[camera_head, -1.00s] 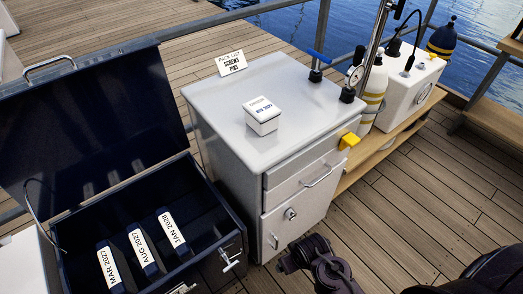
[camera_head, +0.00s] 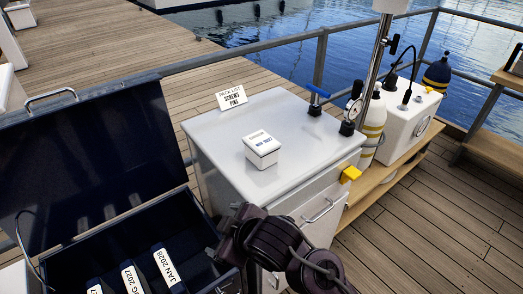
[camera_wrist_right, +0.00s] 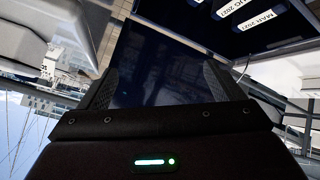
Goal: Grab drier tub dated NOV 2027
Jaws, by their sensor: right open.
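A small white tub (camera_head: 261,152) stands upright on the grey cabinet top (camera_head: 215,130). Its front label is small and appears to read NOV 2027. My right gripper (camera_head: 226,240) is in front of the cabinet, beside the right edge of the open navy case, lower and nearer than the tub and apart from it. In the right wrist view my right gripper (camera_wrist_right: 160,85) is open with nothing between its fingers. The tub does not show in that view. My left gripper is not in view.
The open navy case (camera_head: 75,252) holds several labelled items, including JAN 2028 (camera_head: 167,268). A pack list card (camera_head: 232,97) stands at the cabinet's back left. A blue-handled fitting (camera_head: 315,101), a gauge (camera_head: 355,109) and a pole rise on the right side.

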